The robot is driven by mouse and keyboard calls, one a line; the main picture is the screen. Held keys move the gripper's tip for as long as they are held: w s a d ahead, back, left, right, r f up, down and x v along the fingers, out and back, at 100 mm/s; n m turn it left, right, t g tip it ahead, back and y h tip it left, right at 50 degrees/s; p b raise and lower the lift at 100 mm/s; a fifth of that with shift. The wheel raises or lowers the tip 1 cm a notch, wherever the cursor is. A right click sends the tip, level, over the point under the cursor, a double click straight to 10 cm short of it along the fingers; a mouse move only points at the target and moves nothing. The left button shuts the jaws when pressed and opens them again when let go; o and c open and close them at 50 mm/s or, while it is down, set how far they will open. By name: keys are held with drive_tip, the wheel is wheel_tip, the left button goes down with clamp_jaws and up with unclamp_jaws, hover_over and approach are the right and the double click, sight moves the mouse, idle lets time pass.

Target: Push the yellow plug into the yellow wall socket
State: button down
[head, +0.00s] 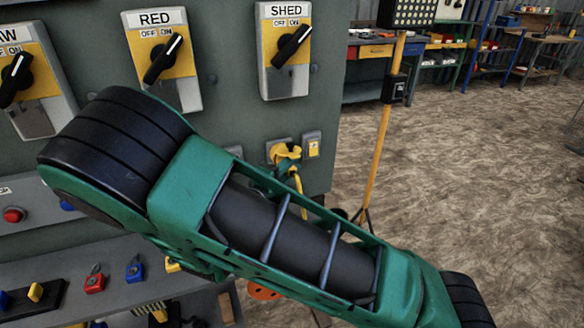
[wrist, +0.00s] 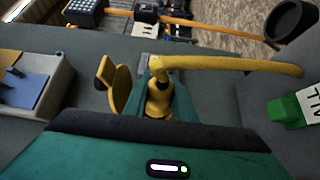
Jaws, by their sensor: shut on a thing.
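In the wrist view my gripper (wrist: 159,98) is shut on the yellow plug (wrist: 158,108), with a green finger on each side. The plug's thick yellow cable (wrist: 230,65) bends away to the right. A round yellow flap (wrist: 119,90), which looks like the socket's lid, stands open just left of the fingers. In the head view the yellow wall socket (head: 284,150) is on the grey panel, with the yellow cable (head: 299,180) hanging below it. My arm hides most of the gripper there. I cannot tell whether the plug is inside the socket or only in front of it.
Rotary switches marked RED (head: 163,60) and SHED (head: 286,50) are above on the panel. A small switch plate (head: 312,144) sits right of the socket. A yellow stand (head: 376,140) is beyond the panel's edge. Open floor (head: 470,170) lies to the right.

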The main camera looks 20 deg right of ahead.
drive_tip(key=shift+w, duration=0.3)
drive_tip(key=c, duration=1.4)
unclamp_jaws()
drive_tip(key=shift+a, duration=0.1)
drive_tip(key=v, duration=1)
drive_tip(key=shift+s+a, duration=0.2)
